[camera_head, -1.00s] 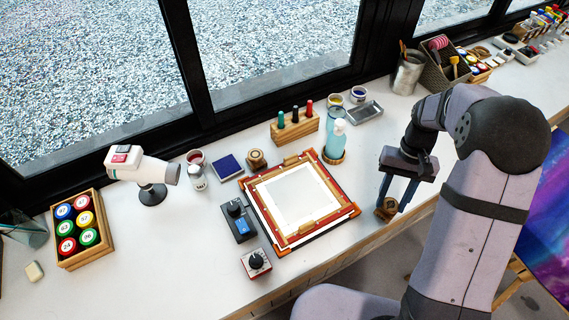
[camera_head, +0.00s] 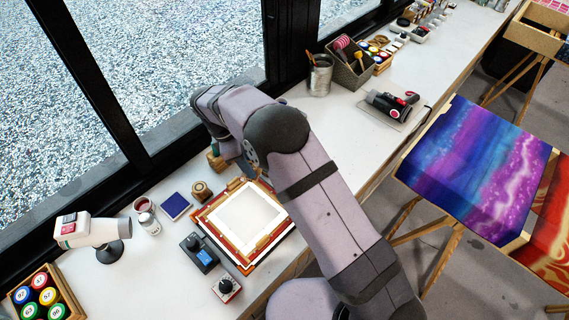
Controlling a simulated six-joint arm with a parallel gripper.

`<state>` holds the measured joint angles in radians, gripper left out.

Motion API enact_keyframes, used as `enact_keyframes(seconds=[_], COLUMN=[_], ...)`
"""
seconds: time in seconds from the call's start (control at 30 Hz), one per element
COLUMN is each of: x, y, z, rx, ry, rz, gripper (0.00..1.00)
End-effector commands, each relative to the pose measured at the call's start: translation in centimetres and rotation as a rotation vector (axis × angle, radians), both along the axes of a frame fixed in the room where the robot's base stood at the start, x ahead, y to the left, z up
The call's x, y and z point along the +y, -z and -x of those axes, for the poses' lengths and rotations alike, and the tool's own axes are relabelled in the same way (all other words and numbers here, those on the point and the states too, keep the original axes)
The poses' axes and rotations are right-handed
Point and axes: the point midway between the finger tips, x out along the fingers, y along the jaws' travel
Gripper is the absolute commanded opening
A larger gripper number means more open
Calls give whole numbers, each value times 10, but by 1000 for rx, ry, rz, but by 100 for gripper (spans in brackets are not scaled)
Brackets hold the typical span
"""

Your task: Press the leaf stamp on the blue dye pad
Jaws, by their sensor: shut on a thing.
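The blue dye pad (camera_head: 175,206) lies flat on the white table, left of the wooden-framed screen. Nothing rests on it. A round wooden stamp (camera_head: 202,191) stands on the table just right of the pad; I cannot tell its motif. My gripper is hidden behind my own arm, above or beyond the far right part of the screen. The small wooden stamp that was between its fingers earlier is hidden too.
The framed screen (camera_head: 279,225) lies right of the pad. A blue-and-black device (camera_head: 201,254) and a knobbed box (camera_head: 226,288) stand in front. A jar (camera_head: 148,222) and a white dryer-like tool (camera_head: 85,231) stand left. A wooden marker block (camera_head: 216,162) is partly behind my arm.

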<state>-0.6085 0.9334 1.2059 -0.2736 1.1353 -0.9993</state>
Motion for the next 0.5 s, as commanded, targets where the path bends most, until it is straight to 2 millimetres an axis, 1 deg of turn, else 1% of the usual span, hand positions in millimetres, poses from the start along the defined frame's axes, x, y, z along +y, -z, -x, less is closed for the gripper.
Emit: enact_keyframes(seconds=[0.03,0.07,0.1,0.2,0.27,0.5], x=[19,29,41,72,90,166], y=[-8,-10,-8,-9,-6,0], z=[1,2,3,8,11,36], rx=[-1,-2,-1,-1,-2,-1], ry=[-102,-161,-235,-415,-523,-963], rz=[0,1,0,0,0,-1], gripper=[22,22,22,22,22,22])
